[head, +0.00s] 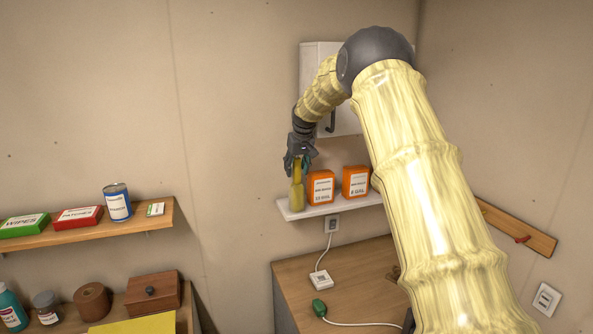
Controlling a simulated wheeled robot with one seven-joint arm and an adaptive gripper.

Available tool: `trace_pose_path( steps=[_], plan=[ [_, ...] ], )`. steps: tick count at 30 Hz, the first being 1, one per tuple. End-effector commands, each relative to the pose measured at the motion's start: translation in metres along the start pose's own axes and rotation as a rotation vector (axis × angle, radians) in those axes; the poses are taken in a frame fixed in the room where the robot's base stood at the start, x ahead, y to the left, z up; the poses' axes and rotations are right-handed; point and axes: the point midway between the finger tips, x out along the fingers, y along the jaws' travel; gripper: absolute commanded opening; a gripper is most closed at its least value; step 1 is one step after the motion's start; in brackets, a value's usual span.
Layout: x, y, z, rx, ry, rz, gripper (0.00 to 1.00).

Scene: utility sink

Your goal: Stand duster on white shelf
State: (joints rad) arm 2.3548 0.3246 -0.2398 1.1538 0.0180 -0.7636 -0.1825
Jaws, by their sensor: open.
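The duster (297,194) is an olive-yellow, narrow-topped thing. It appears upright at the left end of the white shelf (335,208), left of two orange boxes. My gripper (298,168) is open at the duster's top, with its fingers pointing down. The fingers partly hide the top of the duster, and I cannot tell whether they touch it. The duster's base looks level with the shelf top.
Orange boxes (321,187) and (356,181) stand close to the duster's right. A white wall cabinet (318,62) is behind my arm. A wooden shelf (100,232) with boxes and a blue can is at left. A wooden counter (300,285) lies below.

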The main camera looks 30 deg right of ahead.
Motion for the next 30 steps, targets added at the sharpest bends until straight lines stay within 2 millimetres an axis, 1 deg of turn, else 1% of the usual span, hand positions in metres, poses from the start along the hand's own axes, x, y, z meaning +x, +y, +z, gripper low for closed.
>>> trace_pose_path(
  steps=[4, 12, 15, 21, 30],
  plan=[
    [-0.015, 0.0, 0.001, 0.0, 0.003, 0.0, 0.46],
    [-0.05, 0.0, 0.001, -0.001, 0.003, 0.0, 0.46],
    [-0.06, 0.0, 0.001, -0.001, 0.002, 0.001, 0.46],
    [-0.068, 0.0, 0.0, -0.001, 0.0, 0.001, 0.46],
    [-0.067, -0.001, 0.001, -0.001, 0.0, 0.0, 0.46]
  ],
)
